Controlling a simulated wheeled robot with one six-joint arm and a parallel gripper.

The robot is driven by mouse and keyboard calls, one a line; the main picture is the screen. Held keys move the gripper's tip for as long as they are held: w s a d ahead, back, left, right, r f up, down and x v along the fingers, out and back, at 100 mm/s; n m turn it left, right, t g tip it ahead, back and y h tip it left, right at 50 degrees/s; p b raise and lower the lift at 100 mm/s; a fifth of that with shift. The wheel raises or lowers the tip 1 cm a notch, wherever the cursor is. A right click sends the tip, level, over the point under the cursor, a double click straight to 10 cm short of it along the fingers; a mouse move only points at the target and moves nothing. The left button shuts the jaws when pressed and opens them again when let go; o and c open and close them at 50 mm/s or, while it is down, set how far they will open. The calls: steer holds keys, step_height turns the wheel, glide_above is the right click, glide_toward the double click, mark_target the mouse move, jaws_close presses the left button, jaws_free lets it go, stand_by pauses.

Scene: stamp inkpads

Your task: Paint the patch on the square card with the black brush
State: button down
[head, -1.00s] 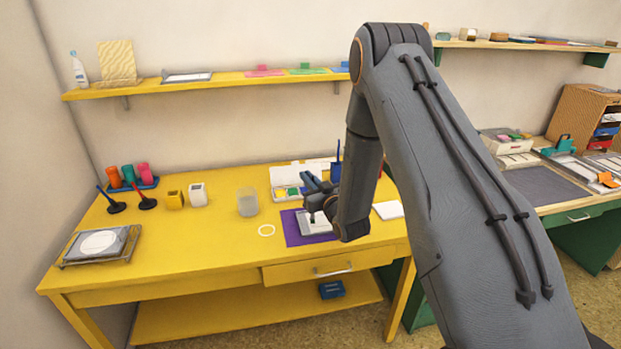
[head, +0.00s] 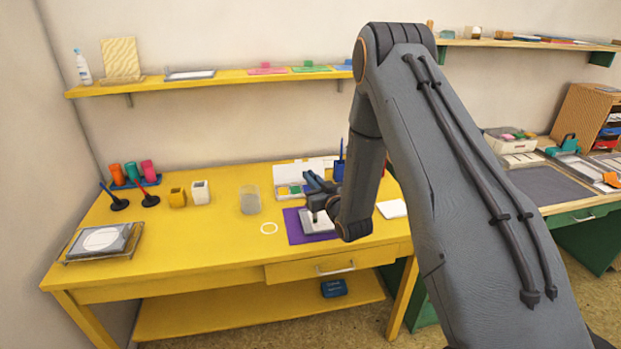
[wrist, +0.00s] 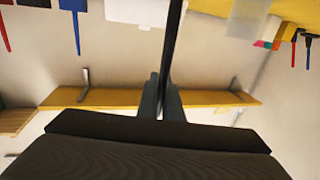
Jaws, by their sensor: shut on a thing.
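My gripper (head: 313,183) is over the middle right of the yellow table, fingers pointing toward the wall. In the wrist view the fingers (wrist: 160,98) are shut on a thin black stick, the black brush (wrist: 174,40). In the head view the dark brush end (head: 314,216) points down at a pale square card (head: 323,225) lying on a purple mat (head: 295,234). I cannot tell whether it touches the card. The arm and gripper hide part of the card, and its patch cannot be made out.
A clear glass (head: 250,200) and a white ring (head: 262,229) are to the left. A white sheet (head: 393,209) lies right.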

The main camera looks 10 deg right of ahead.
steer(key=shift+d, duration=0.15)
steer(key=shift+d, duration=0.5)
steer(key=shift+a+f, duration=0.1)
stand_by(0.8)
